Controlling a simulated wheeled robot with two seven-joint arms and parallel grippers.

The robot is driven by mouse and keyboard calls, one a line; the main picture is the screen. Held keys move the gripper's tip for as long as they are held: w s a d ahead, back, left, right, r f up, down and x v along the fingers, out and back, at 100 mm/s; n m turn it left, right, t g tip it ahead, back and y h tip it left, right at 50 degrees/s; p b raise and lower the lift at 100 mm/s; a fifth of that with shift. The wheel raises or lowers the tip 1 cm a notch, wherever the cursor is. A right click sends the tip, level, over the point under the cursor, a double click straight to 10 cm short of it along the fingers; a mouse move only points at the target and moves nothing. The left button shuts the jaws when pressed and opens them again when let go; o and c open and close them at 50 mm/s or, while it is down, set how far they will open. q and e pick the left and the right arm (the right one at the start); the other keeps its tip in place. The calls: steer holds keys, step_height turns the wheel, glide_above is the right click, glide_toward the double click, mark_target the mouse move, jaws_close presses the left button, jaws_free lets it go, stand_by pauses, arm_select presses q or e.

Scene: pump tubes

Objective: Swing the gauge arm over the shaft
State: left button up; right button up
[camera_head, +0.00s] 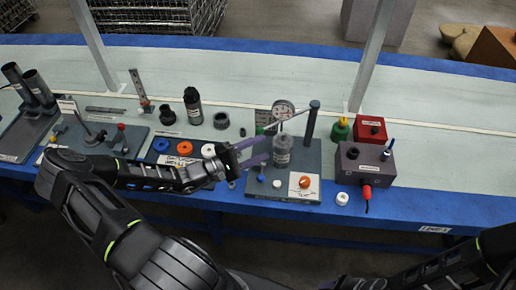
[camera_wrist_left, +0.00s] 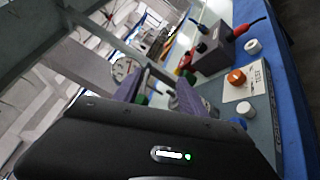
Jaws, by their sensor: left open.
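The round gauge (camera_head: 284,109) stands above the back of a dark grey base plate (camera_head: 262,191); it also shows in the wrist view (camera_wrist_left: 122,68). A thin arm runs between the gauge and a dark upright post (camera_head: 311,122). A grey upright cylinder (camera_head: 282,150), perhaps the shaft part, stands on the plate in front of the gauge. My left gripper (camera_head: 264,149) is open, its purple fingers pointing at the cylinder from the left. In the wrist view the open fingers (camera_wrist_left: 158,88) partly hide what lies between them. My right gripper is out of view.
An orange knob (camera_head: 305,182) on a white TEST plate and a white cap (camera_head: 342,198) are at the front. A purple-grey box (camera_head: 366,164) with a red plug stands right. A tray of coloured rings (camera_head: 184,149) lies left.

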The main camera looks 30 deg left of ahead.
arm_select(q)
steer(key=b+v, duration=0.1)
steer(key=v, duration=0.7)
steer(key=shift+b, duration=0.4)
steer(key=shift+d, duration=0.1)
